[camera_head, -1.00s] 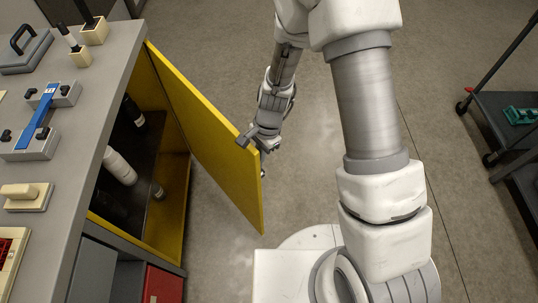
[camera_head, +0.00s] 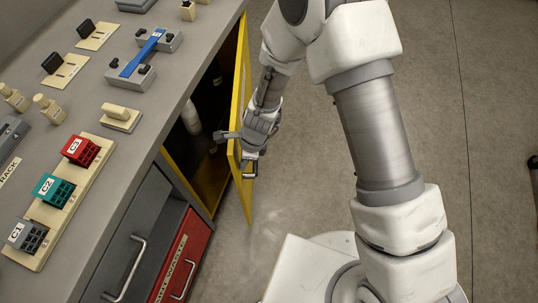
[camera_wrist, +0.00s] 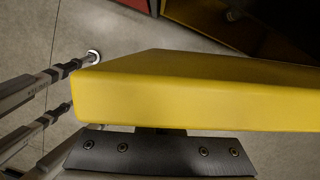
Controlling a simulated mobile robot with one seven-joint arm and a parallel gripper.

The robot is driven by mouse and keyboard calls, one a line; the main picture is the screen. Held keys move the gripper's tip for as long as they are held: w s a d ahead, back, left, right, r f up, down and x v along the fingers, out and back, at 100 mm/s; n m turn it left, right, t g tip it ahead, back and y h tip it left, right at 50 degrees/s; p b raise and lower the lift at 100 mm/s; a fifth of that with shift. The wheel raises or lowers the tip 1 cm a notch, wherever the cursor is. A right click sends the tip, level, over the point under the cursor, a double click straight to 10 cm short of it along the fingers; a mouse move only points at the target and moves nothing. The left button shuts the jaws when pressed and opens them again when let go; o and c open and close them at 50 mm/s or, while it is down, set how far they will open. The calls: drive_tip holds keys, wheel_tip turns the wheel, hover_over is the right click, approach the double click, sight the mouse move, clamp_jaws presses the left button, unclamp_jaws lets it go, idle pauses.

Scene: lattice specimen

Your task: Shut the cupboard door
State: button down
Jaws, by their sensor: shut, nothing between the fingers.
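The yellow cupboard door (camera_head: 241,90) stands partly open and shows narrow in the head view. The cupboard (camera_head: 208,190) behind it shows a yellow inside with a white bottle (camera_head: 191,118). My gripper (camera_head: 222,136) is shut and empty. In the wrist view the door's yellow edge (camera_wrist: 190,100) fills the middle, very close.
The grey counter (camera_head: 105,120) runs along the left, with coloured blocks, knobs and a blue-handled fixture (camera_head: 145,55) on it. A grey drawer (camera_head: 130,240) and a red drawer (camera_head: 183,262) are below. The floor (camera_head: 300,150) to the right of the door is clear.

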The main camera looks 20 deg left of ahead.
drive_tip(key=s+a+m+p, duration=0.2)
drive_tip(key=s+a+p, duration=0.1)
drive_tip(key=a, duration=0.7)
drive_tip(key=shift+s+a+t+p, duration=0.2)
drive_tip(key=shift+a+t+p, duration=0.15)
drive_tip(key=shift+p, duration=0.25)
drive_tip(key=shift+d, duration=0.15)
